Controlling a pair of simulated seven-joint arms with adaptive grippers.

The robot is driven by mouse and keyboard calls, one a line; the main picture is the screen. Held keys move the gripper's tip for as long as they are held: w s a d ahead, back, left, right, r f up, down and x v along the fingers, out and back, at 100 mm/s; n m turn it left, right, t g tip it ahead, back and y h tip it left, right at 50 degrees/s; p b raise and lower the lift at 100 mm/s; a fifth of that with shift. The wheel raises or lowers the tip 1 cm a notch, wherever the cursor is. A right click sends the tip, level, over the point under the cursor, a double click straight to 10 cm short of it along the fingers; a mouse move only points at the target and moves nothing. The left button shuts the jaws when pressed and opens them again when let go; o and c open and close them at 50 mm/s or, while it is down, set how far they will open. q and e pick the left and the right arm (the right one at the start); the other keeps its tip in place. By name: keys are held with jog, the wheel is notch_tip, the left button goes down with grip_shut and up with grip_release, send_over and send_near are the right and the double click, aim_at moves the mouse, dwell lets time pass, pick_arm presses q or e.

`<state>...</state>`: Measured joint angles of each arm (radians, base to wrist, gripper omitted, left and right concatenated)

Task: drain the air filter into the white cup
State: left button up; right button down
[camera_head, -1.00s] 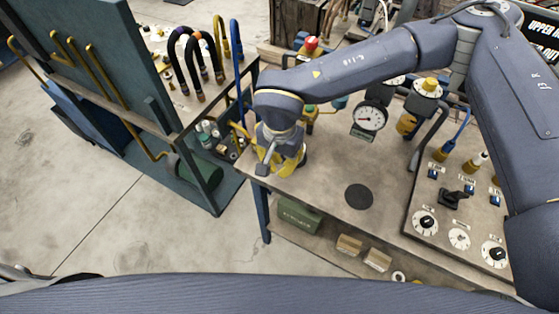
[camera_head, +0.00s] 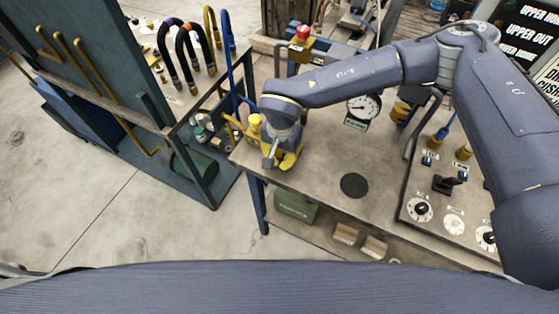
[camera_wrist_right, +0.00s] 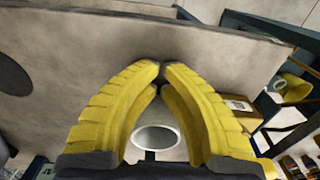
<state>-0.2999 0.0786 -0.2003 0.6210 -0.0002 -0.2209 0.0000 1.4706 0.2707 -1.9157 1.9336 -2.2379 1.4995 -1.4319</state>
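My right gripper (camera_head: 277,164) is over the table's left end, pointing down. In the right wrist view its two yellow fingers (camera_wrist_right: 161,70) are bowed, with their tips together or nearly so. A round white cup rim (camera_wrist_right: 157,138) shows in the gap between the fingers, partly covered by them. I cannot tell its depth or whether the fingers touch it. The cup is hidden in the head view. I cannot make out the air filter for certain; a yellow part (camera_head: 254,124) shows just left of the gripper. My left gripper is out of view.
The table (camera_head: 320,160) has a black disc (camera_head: 354,185) to the right of the gripper. A pressure gauge (camera_head: 362,107) and a red button (camera_head: 302,32) are behind. A control panel (camera_head: 450,205) is at right. A hose rack (camera_head: 187,60) stands left.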

jog(key=shift+w+d, duration=0.25)
jog(key=shift+w, duration=0.25)
jog(key=shift+w+d, duration=0.25)
jog(key=shift+w, duration=0.25)
jog(key=shift+s+a, duration=0.1)
jog(key=shift+s, duration=0.05)
